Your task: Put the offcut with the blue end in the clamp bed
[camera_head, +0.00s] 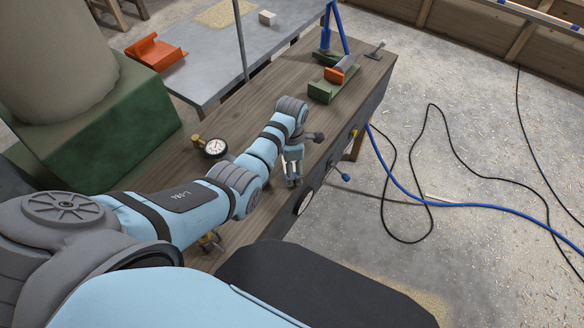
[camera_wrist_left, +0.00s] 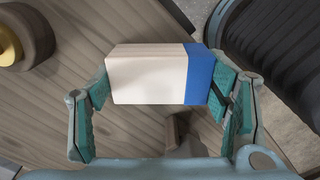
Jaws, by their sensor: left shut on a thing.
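The offcut (camera_wrist_left: 145,78) is a pale wooden block with a blue end (camera_wrist_left: 199,76). In the left wrist view it lies between my left gripper's fingers (camera_wrist_left: 165,95), blue end to the right, with the fingers shut on it. In the head view my left gripper (camera_head: 293,178) points down at the bench's right edge; the offcut cannot be made out there. The likely clamp bed is a green channel-shaped piece (camera_head: 321,93) farther along the bench, with an orange part (camera_head: 334,75) behind it. The gripper is apart from it, on its near side. My right gripper is not in view.
A dial gauge (camera_head: 215,147) stands on the wooden bench (camera_head: 185,160) left of my arm. A small dark-handled tool (camera_head: 376,48) lies at the far end. An orange holder (camera_head: 155,52) and a pale block (camera_head: 267,18) sit on the grey table. Cables (camera_head: 440,204) lie on the floor.

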